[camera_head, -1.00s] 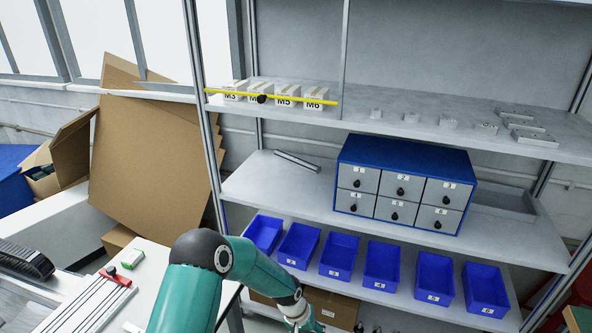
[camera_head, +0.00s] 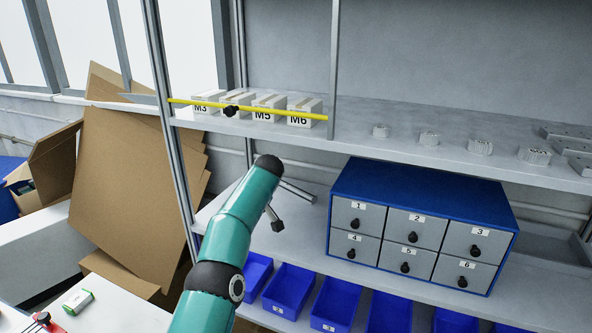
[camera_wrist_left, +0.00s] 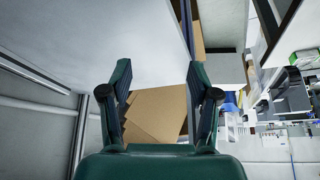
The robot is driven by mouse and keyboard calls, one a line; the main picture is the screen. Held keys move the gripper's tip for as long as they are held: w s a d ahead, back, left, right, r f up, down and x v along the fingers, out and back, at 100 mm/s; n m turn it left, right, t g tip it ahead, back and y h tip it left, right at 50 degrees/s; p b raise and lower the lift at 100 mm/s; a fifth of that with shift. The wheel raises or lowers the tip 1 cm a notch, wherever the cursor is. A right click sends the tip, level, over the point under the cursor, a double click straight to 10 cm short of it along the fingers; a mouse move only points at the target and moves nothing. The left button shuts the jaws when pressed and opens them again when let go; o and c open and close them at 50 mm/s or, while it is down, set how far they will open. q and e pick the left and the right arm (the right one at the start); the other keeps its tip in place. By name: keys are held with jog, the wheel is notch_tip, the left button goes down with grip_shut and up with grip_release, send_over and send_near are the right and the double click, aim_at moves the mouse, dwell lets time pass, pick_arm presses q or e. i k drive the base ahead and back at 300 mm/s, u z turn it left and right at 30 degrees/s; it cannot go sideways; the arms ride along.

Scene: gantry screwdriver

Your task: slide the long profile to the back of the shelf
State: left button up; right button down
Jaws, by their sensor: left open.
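In the head view my left arm rises in front of the middle shelf's left end. My right gripper is not in view.
The upper shelf (camera_head: 370,157) with several labelled boxes and a yellow bar (camera_head: 185,102) is above. Blue bins (camera_head: 287,292) sit below. A shelf post (camera_head: 172,130) and cardboard (camera_head: 130,190) are at left.

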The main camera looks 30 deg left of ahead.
aim_at(307, 196)
jog(key=i, duration=1)
jog(key=z, duration=0.1)
